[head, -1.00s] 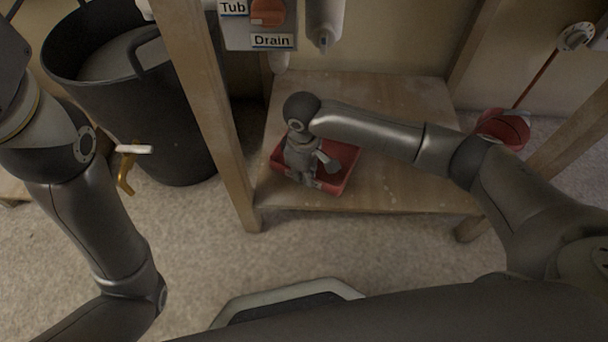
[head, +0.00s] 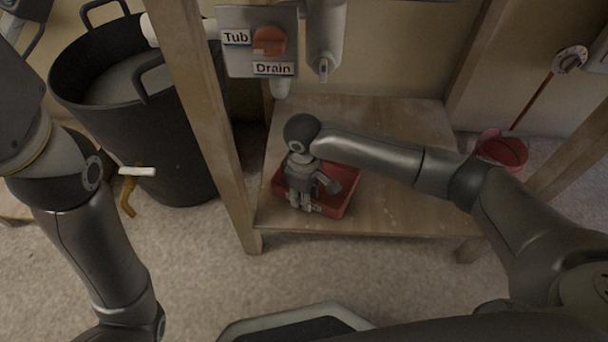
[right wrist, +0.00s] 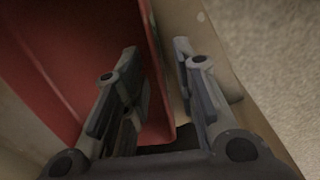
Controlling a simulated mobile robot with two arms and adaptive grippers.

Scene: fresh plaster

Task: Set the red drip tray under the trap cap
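The red drip tray (head: 346,199) lies on the wooden shelf near its front edge, and its wall fills the left of the right wrist view (right wrist: 62,50). My right gripper (right wrist: 160,85) is open around one tray wall, with one finger over the inside and the other outside. A gap shows between the outer finger and the wall. A pale cylindrical fitting (head: 326,35) with a small nub below hangs above the shelf, behind the tray; I cannot tell if this is the trap cap. My left gripper is only partly visible at the top left edge; its fingers are unclear.
A valve box (head: 257,42) labelled Tub and Drain has a short pipe stub below it. A wooden post (head: 196,110) stands left of the shelf. A black tub (head: 130,110) with a brass tap is further left. A red bowl-like object (head: 504,152) is at right. The shelf's back is clear.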

